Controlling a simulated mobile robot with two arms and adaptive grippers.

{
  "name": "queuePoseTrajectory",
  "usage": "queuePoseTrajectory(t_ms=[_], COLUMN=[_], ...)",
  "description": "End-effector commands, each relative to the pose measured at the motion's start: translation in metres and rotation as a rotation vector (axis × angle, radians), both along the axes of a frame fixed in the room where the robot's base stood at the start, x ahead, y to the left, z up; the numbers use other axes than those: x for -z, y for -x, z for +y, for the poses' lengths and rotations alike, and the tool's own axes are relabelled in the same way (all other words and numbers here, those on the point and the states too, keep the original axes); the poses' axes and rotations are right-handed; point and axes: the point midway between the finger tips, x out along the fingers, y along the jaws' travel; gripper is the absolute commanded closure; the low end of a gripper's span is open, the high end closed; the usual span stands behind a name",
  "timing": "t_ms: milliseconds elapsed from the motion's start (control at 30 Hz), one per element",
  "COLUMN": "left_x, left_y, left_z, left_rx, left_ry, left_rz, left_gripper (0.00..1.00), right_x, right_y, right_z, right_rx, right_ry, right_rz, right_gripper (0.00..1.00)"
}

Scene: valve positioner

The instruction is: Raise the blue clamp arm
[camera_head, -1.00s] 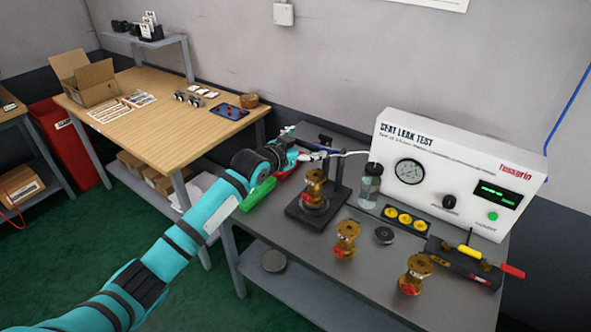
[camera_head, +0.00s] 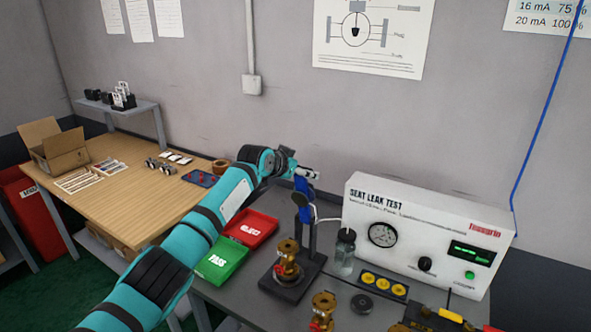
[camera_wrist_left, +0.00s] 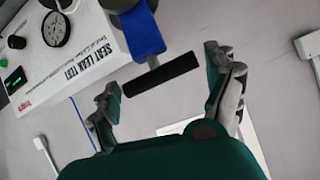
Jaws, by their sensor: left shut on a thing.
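The blue clamp arm (camera_head: 303,192) stands about upright at the top of the black post of the clamp stand (camera_head: 313,240). In the left wrist view the blue arm (camera_wrist_left: 145,35) ends in a black bar handle (camera_wrist_left: 160,75). My left gripper (camera_head: 308,174) is at the upper end of the arm. A brass valve body (camera_head: 287,262) stands on the stand's black base below. My right gripper is not in view.
The white seat leak test box (camera_head: 415,235) stands right of the stand, with a glass bottle (camera_head: 345,252) between. Red (camera_head: 250,229) and green (camera_head: 221,262) trays lie left. Another brass valve (camera_head: 322,312) and a yellow-dotted holder (camera_head: 383,284) are in front. The wall is behind.

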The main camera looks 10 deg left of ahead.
Motion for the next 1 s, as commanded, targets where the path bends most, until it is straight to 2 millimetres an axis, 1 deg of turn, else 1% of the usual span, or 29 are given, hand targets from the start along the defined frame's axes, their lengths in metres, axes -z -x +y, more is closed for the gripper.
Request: queuePoseTrajectory(t_ms=[33, 567, 600, 700, 1000], left_x=[0.0073, 0.0128, 0.0129, 0.0118, 0.0055], left_y=[0.0006, 0.0, 0.0001, -0.0002, -0.0009], left_z=[-0.0009, -0.0011, -0.0011, -0.0011, -0.0004], left_rx=[0.0, 0.0, 0.0, -0.001, 0.0], left_ry=[-0.006, -0.015, -0.015, -0.014, -0.012], left_rz=[0.026, 0.054, 0.055, 0.052, 0.04], left_gripper=[0.71, 0.71, 0.11, 0.0, 0.0], right_x=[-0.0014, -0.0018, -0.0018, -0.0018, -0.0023], right_y=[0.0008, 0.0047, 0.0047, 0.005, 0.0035], right_z=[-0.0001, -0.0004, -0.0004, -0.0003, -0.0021], right_rx=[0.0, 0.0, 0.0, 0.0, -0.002], right_ry=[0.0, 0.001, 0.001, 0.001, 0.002], right_rz=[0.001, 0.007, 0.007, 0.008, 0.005], right_gripper=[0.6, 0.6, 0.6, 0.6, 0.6])
